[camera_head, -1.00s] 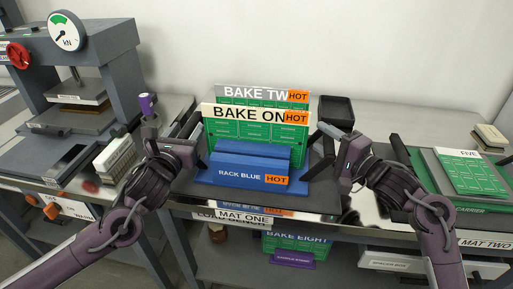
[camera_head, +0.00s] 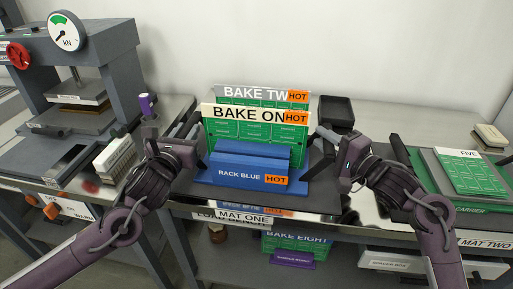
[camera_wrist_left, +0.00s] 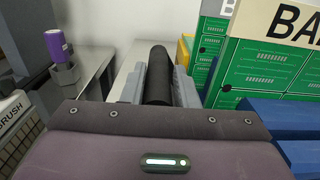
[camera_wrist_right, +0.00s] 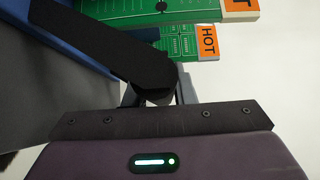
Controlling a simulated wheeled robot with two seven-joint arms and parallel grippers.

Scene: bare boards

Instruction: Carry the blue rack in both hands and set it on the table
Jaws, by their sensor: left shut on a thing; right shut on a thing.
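The blue rack (camera_head: 222,175), labelled RACK BLUE and HOT, stands upright at the middle of the bench. It holds green boards, BAKE ON... (camera_head: 240,132) in front and BAKE TW... (camera_head: 240,92) behind. It appears to rest on a dark mat (camera_head: 320,200); its underside is hidden. My left gripper (camera_head: 190,130) is shut on the black handle at the rack's left side, a dark round bar between the fingers in the left wrist view (camera_wrist_left: 158,75). My right gripper (camera_head: 324,136) is shut on the right black handle, also seen in the right wrist view (camera_wrist_right: 155,72).
A green carrier with board FIVE (camera_head: 463,172) lies right. BAKE EIGHT (camera_head: 297,243) sits on the lower shelf.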

